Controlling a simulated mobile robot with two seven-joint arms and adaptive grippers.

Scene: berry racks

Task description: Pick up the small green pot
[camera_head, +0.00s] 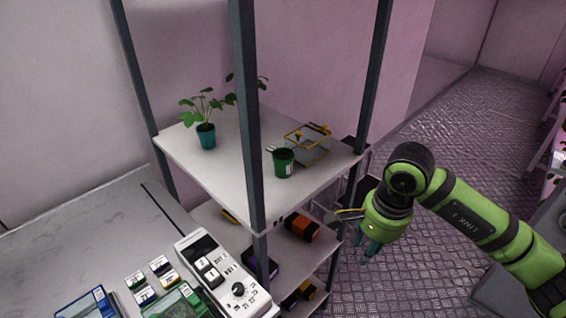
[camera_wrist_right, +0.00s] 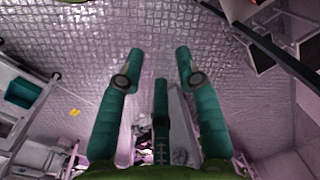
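A small dark green pot (camera_head: 283,164) stands upright on the white top shelf (camera_head: 225,185), near its front right side. A teal-green pot with a leafy plant (camera_head: 206,138) stands further back left on the same shelf. My right gripper (camera_head: 370,250) hangs to the right of the rack, lower than the top shelf and apart from both pots. In the right wrist view its teal fingers (camera_wrist_right: 159,75) are spread open with nothing between them, over the floor. My left gripper is not in view.
A dark rack post (camera_head: 247,110) stands in front of the top shelf, close left of the dark green pot. A yellow-framed clear box (camera_head: 308,145) sits right behind it. Lower shelves hold an orange-black item (camera_head: 301,227). A grey table (camera_head: 90,235) lies left.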

